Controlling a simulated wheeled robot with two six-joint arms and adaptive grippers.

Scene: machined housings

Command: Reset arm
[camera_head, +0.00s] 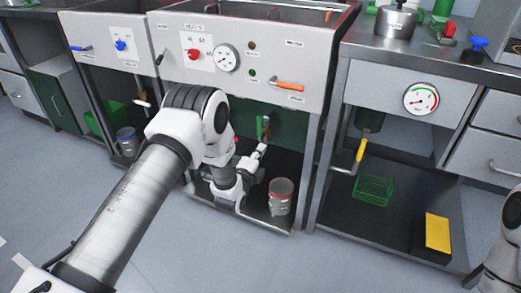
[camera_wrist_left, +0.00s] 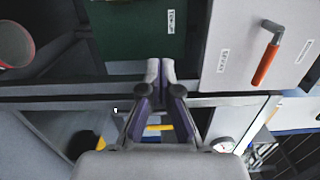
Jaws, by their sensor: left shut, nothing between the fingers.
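My left arm reaches in from the lower left of the head view, and its white wrist sits low in front of the middle bench's lower compartment. My left gripper (camera_head: 262,149) is at the opening of that compartment, near a green valve handle (camera_head: 263,127) and above and left of a clear jar with a red rim (camera_head: 281,196). In the left wrist view the left gripper's fingers (camera_wrist_left: 160,68) are together with nothing between them. Part of the white right arm shows at the right edge of the head view; its gripper is out of frame.
The middle bench's front panel (camera_head: 273,55) has a gauge (camera_head: 225,58), a red knob (camera_head: 194,54) and an orange handle (camera_head: 288,86). To the right, a lower shelf (camera_head: 345,215) holds a green basket (camera_head: 373,189) and a yellow-topped box (camera_head: 437,232). The grey floor in front is clear.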

